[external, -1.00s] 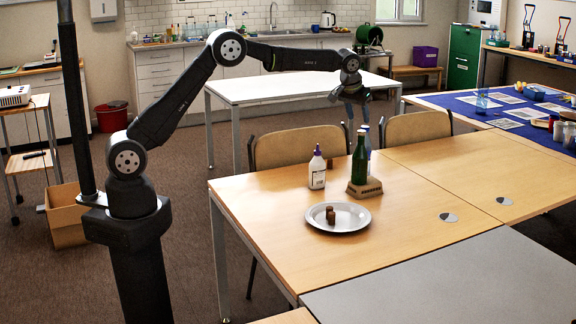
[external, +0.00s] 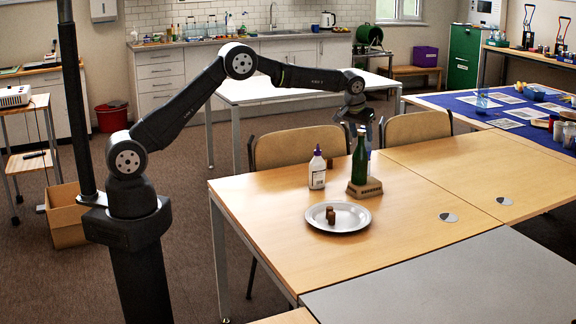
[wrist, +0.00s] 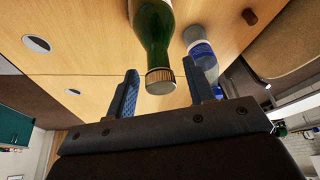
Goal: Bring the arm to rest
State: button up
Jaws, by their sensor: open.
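My gripper (external: 364,128) is above the back part of the wooden table, next to the upper end of a green bottle (external: 359,160). In the wrist view my gripper (wrist: 160,82) has its two blue-padded fingers apart. The green bottle's capped top (wrist: 160,80) appears between the fingers in that view; I cannot tell whether it is touched. The bottle stands upright on a wooden block (external: 364,188). A clear bottle with a blue label (wrist: 203,62) is beside it, mostly hidden behind the green bottle in the external view.
A white bottle with a purple cap (external: 317,170) stands left of the block. Another small brown piece (wrist: 250,17) lies behind the bottles. Chairs (external: 297,145) stand along the table's back edge. The table's right part is clear.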

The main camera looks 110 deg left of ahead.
aim_at(363, 141)
jog(key=x, duration=0.3)
jog(key=shift+a+f, duration=0.1)
jog(key=shift+f, duration=0.25)
notch_tip(363, 141, up, 2)
jog(key=shift+r, duration=0.95)
